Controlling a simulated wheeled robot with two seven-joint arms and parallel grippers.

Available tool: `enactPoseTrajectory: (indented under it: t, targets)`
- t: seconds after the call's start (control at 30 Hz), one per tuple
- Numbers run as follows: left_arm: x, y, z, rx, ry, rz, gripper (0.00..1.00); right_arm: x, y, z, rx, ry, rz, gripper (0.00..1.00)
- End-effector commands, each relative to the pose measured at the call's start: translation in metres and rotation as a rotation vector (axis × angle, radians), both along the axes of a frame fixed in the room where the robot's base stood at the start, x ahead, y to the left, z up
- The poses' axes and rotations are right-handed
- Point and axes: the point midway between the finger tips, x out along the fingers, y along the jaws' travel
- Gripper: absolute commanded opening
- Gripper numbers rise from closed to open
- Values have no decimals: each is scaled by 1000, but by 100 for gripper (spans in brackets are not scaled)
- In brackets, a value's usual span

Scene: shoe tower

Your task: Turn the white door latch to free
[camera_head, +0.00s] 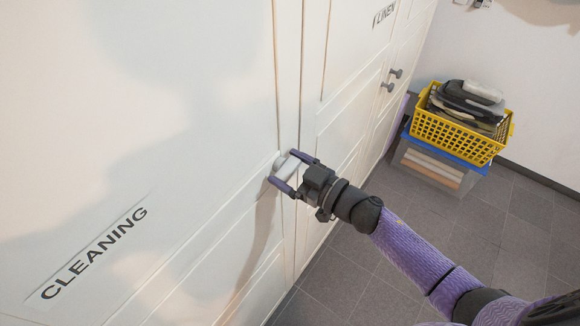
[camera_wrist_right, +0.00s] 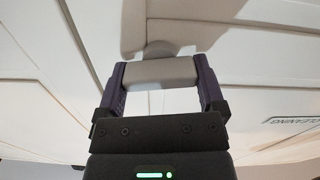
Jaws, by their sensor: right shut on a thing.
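The white door latch (camera_head: 287,168) is on the edge of the white cabinet door marked CLEANING (camera_head: 150,130). In the right wrist view the latch (camera_wrist_right: 160,72) is a pale bar lying crosswise between the fingers, with a rounded mount behind it. My right gripper (camera_head: 288,171) is shut on the latch, one purple finger at each end. It also shows in the right wrist view (camera_wrist_right: 160,78). My left gripper is in neither view.
The grey tiled floor (camera_head: 350,265) is clear near the cabinets.

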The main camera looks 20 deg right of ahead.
Motion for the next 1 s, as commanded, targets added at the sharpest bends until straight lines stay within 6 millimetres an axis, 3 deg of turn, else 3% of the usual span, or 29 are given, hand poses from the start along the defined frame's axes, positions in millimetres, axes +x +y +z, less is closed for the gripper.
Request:
enactPoseTrajectory:
  t: [1.0]
  targets:
    - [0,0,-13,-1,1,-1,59,-2,2,-4,-754,-586,0,29]
